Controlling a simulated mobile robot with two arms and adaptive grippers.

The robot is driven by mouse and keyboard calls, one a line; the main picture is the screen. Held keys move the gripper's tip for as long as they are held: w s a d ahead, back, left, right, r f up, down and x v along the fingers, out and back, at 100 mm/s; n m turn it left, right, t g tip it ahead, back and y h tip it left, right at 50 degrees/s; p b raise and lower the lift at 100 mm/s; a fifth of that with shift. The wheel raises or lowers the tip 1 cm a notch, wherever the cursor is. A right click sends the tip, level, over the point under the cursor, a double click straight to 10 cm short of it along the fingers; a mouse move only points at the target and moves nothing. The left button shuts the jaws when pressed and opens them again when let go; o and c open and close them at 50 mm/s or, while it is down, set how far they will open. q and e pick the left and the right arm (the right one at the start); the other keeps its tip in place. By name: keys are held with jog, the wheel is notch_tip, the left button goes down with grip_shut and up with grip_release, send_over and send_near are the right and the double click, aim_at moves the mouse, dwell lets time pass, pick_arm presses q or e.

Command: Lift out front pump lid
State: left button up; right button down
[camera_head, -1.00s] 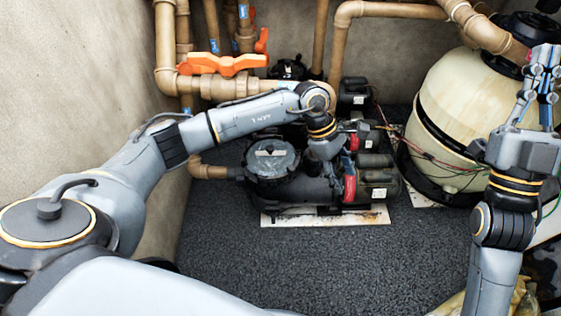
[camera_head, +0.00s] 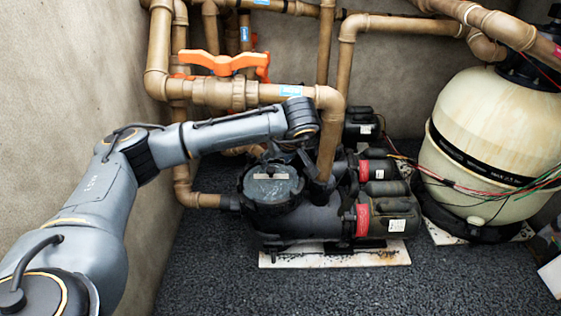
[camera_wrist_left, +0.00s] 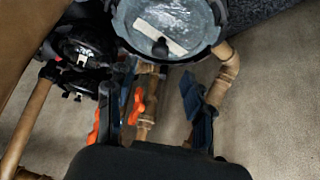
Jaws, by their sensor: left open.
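The front pump lid (camera_head: 272,184) is a round, clear grey disc with a pale label, seated on the dark pot of the front pump (camera_head: 318,218). In the left wrist view the lid (camera_wrist_left: 165,22) is at the top edge, partly cut off. My left gripper (camera_wrist_left: 163,102) is open and empty, its two fingers apart below the lid in that view. In the head view my left arm reaches in from the left and ends just behind and above the lid; its fingers are mostly hidden there. I cannot tell of any contact with the lid. My right gripper is out of view.
Brown pipes (camera_head: 340,100) rise close behind and right of the lid. An orange valve handle (camera_head: 222,62) is at the back left. A second pump (camera_head: 362,125) stands behind. A cream filter tank (camera_head: 487,130) is at right. Dark gravel floor (camera_head: 330,290) in front is clear.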

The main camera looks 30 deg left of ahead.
aim_at(271, 169)
pick_arm(q)
jog(key=b+x, duration=0.3)
jog(key=x, duration=0.4)
jog(key=shift+b, duration=0.3)
grip_shut()
